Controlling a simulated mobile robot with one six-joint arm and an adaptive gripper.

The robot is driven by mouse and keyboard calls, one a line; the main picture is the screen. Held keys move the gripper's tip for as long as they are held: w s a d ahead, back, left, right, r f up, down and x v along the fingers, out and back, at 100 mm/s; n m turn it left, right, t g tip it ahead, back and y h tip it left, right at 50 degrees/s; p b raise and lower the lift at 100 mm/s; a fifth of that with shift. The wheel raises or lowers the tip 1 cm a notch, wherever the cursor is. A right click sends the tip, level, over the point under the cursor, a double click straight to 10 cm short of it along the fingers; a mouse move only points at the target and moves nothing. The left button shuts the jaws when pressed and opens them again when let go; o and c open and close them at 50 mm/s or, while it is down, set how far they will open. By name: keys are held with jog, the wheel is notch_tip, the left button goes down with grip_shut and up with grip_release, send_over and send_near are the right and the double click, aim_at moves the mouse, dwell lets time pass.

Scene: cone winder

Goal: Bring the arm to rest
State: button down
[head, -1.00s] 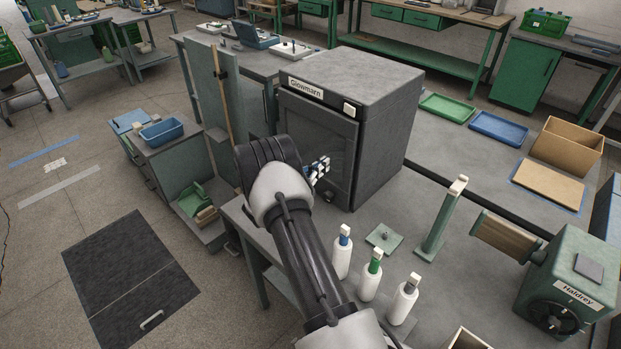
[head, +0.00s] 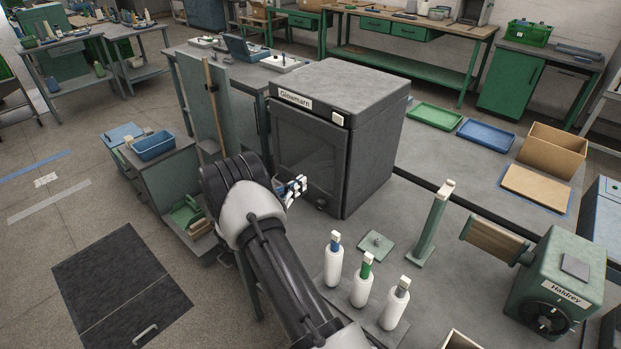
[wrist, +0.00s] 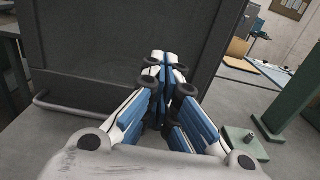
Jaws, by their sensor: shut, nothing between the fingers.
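My gripper (head: 297,187) is in front of the dark grey cabinet labelled Glowmarn (head: 335,135), at the lower left of its dark door. In the wrist view my gripper (wrist: 168,62) shows its blue and white fingers shut together with nothing between them. The cabinet's dark face (wrist: 110,40) fills much of the wrist view beyond the fingers. My arm reaches up from the bottom of the head view and hides part of the bench edge. Whether the fingertips touch the cabinet cannot be told.
Several white bottles (head: 332,265) stand on the bench right of my arm. Near them are a green plate with a knob (head: 375,245), a green post (head: 430,228) and the Haldrey winder (head: 555,285). Green (head: 435,116) and blue (head: 490,136) trays lie farther back.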

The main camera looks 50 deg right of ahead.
jog(key=a+p, duration=0.1)
jog(key=a, duration=0.6)
